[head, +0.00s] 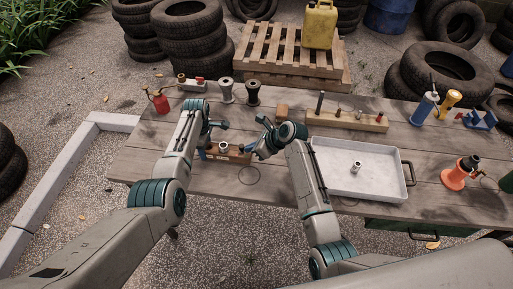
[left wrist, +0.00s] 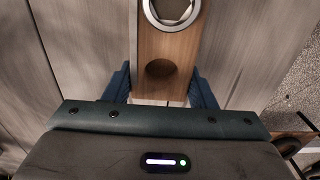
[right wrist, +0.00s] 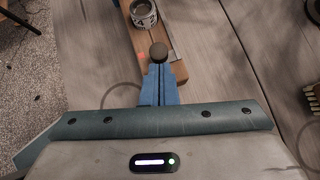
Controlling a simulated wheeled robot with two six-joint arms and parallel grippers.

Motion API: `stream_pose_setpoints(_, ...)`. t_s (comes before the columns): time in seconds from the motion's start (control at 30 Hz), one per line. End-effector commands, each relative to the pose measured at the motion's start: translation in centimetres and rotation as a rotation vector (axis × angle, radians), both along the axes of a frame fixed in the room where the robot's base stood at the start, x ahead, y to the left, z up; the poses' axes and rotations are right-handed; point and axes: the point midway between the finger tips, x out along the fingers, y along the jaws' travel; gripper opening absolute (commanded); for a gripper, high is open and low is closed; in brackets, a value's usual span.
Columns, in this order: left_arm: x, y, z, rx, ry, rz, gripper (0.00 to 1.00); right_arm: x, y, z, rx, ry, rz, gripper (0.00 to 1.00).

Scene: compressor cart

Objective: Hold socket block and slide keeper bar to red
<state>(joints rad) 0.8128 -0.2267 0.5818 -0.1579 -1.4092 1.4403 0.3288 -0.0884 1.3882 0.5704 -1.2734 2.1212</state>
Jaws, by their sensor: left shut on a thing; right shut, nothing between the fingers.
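The wooden socket block (head: 232,157) lies on the table with an upright metal ring socket (head: 224,146) in it. My left gripper (head: 207,145) is shut on the block's left end. In the left wrist view its fingers (left wrist: 160,88) flank the block (left wrist: 180,48), near a dark round hole (left wrist: 160,68). My right gripper (head: 248,150) is at the other end. In the right wrist view its shut, empty fingertips (right wrist: 158,66) are at a dark round knob (right wrist: 158,50), touching or nearly so. A thin strip, apparently the keeper bar, is mostly hidden. A small red mark (right wrist: 141,55) shows beside the knob.
A grey tray (head: 345,192) with a small metal part (head: 356,167) stands right of the block. The table in front of the block is clear.

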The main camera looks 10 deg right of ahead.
Motion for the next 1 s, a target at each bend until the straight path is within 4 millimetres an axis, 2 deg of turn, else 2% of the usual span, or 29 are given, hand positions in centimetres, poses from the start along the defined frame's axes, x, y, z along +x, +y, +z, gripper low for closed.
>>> stream_pose_setpoints(0.1, 0.0, -0.1, 0.0, -0.001, 0.0, -0.001, 0.21, 0.4, 1.5, 0.1, 0.002, 0.0, 0.001, 0.0)
stream_pose_setpoints(0.47, -0.1, -0.3, 0.0, -0.003, 0.002, -0.003, 0.21, 0.3, 1.3, 0.1, 0.002, 0.0, 0.001, 0.0)
stream_pose_setpoints(0.57, -0.1, -0.3, 0.0, -0.004, 0.003, -0.003, 0.21, -0.2, 0.5, 0.0, 0.0, 0.0, 0.0, 0.0)
stream_pose_setpoints(0.73, -0.1, -0.2, 0.0, -0.003, 0.002, -0.002, 0.21, -2.0, -2.4, -0.1, -0.007, 0.001, 0.0, 0.0)
stream_pose_setpoints(0.8, -0.1, -0.1, 0.0, -0.002, 0.002, -0.001, 0.21, -2.5, -3.3, 1.5, -0.005, -0.004, 0.0, 0.0)
stream_pose_setpoints(1.0, 0.0, -0.1, 0.0, -0.002, 0.002, -0.001, 0.21, -4.3, -5.9, 4.6, -0.005, -0.002, -0.001, 0.0)
